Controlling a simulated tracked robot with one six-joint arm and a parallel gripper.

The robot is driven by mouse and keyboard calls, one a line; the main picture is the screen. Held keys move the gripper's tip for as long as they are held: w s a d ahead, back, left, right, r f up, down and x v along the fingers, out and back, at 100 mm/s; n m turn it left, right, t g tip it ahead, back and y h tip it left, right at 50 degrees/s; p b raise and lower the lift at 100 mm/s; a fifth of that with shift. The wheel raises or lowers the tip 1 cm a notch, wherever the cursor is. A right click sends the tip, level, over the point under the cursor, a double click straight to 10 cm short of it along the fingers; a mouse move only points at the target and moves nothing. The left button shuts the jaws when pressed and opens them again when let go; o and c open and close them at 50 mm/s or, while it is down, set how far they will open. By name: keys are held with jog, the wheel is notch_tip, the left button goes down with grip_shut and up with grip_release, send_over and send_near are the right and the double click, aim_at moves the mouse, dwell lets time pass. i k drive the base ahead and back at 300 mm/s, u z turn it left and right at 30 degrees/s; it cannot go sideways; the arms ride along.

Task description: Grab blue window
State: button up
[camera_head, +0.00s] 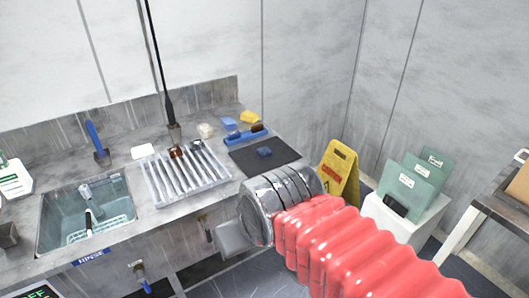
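A small dark blue piece (264,152) lies on a dark mat (280,158) at the right end of the counter. A brighter blue block (229,124) sits behind it, near a long blue-handled brush (246,135). I cannot tell for sure which of these is the blue window. My arm with its red ribbed sleeve comes in from the lower right. Its metal end is in front of the counter's right front corner. My gripper (231,238) shows only as a grey block at that end, apart from the blue pieces. Its fingers cannot be made out.
A ridged metal rack (163,194) sits left of the mat, and a sink (47,225) is further left. Yellow sponges (250,116) lie at the back. A yellow floor sign (341,172) and a white stand (388,219) with green folders are on the right.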

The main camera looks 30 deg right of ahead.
aim_at(263, 152)
jog(key=z, duration=0.05)
jog(key=i, duration=0.95)
jog(key=u, duration=0.05)
